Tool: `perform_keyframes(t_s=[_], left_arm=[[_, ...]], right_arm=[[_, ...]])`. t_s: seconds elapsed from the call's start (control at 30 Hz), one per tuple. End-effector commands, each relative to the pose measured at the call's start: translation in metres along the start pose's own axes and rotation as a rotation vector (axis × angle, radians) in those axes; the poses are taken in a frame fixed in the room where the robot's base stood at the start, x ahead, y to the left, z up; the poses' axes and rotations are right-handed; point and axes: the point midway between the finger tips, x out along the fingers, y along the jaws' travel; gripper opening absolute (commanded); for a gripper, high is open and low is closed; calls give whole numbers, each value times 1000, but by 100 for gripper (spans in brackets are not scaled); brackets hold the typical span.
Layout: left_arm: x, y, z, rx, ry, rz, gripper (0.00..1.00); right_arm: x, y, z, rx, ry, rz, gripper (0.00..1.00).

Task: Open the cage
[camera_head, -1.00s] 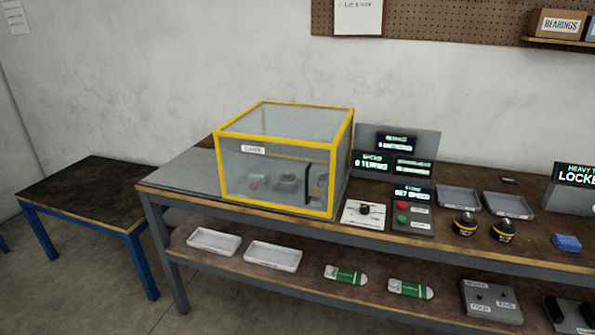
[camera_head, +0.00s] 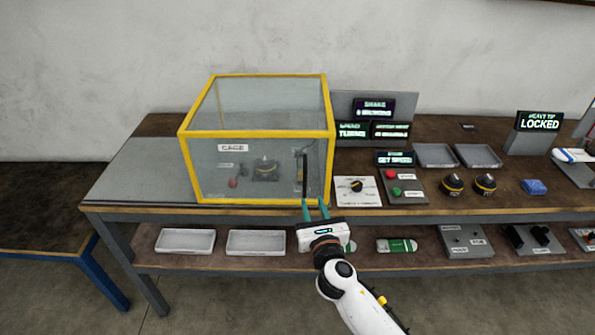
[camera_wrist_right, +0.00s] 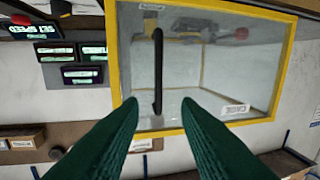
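The cage (camera_head: 215,165) is a clear box with yellow edges and a "CAGE" label, standing shut on the workbench. A black upright bar handle (camera_head: 305,176) is on the right part of its front panel; it also shows in the right wrist view (camera_wrist_right: 157,70). A dark device with a red part (camera_head: 264,168) is seen through the panel. My right gripper (camera_head: 315,204) is open and empty in front of the cage's lower right front. In the right wrist view its two green fingers (camera_wrist_right: 160,102) are apart, with the handle beyond, between them. My left gripper is not in view.
Right of the cage are a dial plate (camera_head: 356,191), a button panel (camera_head: 405,186) and displays (camera_head: 372,118). Two black-and-yellow knobs (camera_head: 468,184) and grey trays (camera_head: 435,155) stand farther right. White trays (camera_head: 256,242) lie on the lower shelf. A bare grey plate (camera_head: 140,172) is left.

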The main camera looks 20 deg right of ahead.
Motion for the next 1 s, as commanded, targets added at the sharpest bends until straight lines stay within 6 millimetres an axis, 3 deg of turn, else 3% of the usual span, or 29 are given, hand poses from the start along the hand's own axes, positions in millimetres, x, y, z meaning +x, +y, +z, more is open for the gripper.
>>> perform_keyframes(t_s=[0.2, 0.53, 0.7, 1.0], left_arm=[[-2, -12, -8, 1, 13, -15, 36], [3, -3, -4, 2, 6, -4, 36], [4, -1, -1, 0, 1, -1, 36], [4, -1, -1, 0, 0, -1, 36]], right_arm=[[40, 0, 0, 5, -1, 1, 30], [98, 0, 2, 7, -2, 1, 30], [110, 0, 2, 7, -4, 0, 30], [112, 0, 2, 7, -4, -1, 30]])
